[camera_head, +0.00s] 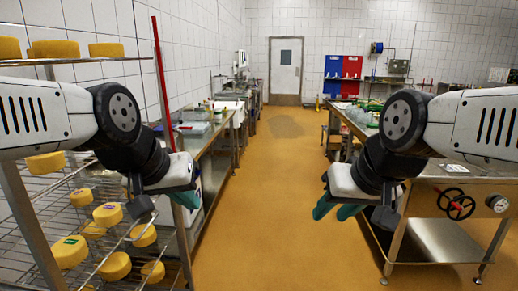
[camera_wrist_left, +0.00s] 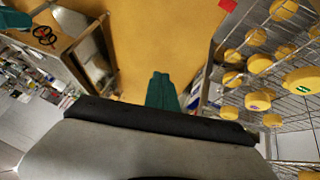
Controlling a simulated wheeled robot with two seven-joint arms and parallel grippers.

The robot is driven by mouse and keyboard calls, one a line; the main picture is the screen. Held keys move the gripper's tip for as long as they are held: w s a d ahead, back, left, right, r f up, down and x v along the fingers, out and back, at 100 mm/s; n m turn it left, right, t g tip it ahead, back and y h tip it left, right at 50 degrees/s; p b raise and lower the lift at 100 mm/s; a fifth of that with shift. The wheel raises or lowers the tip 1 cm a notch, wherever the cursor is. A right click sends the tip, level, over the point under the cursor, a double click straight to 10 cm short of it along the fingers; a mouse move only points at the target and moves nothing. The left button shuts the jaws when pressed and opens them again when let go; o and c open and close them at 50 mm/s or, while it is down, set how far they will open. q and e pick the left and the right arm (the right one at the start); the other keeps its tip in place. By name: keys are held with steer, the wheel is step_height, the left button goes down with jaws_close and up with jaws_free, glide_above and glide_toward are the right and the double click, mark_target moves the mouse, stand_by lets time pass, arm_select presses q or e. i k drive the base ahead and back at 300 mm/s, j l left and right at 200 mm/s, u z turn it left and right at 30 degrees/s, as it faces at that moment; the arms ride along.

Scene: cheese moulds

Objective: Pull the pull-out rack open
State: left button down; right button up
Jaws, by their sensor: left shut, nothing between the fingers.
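The rack (camera_head: 38,190) at the left has wire shelves bearing several round yellow cheeses, such as a cheese (camera_head: 107,214). I cannot tell which part is the pull-out one or how far out it stands. The rack's wire shelves also show at the right of the left wrist view (camera_wrist_left: 296,110). My left gripper (camera_head: 185,198) is in front of the rack's right side, apart from the wires as far as I can tell. Its teal fingers (camera_wrist_left: 160,90) are together and empty. My right gripper (camera_head: 335,210) is across the aisle, with its teal fingers apart and empty.
A long bench (camera_head: 210,140) runs along the left wall behind the rack. A red pole (camera_head: 162,85) stands upright by the rack. The orange floor (camera_head: 270,190) between is clear.

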mark_target(124, 240)
steer(key=i+l, duration=0.1)
steer(key=i, duration=0.7)
steer(key=i+u, duration=0.2)
steer(key=u, duration=0.2)
steer(key=i+l+u, duration=0.15)
steer(key=u, duration=0.2)
steer(key=i+l+u, duration=0.15)
steer(key=u, duration=0.45)
steer(key=i+l, duration=0.05)
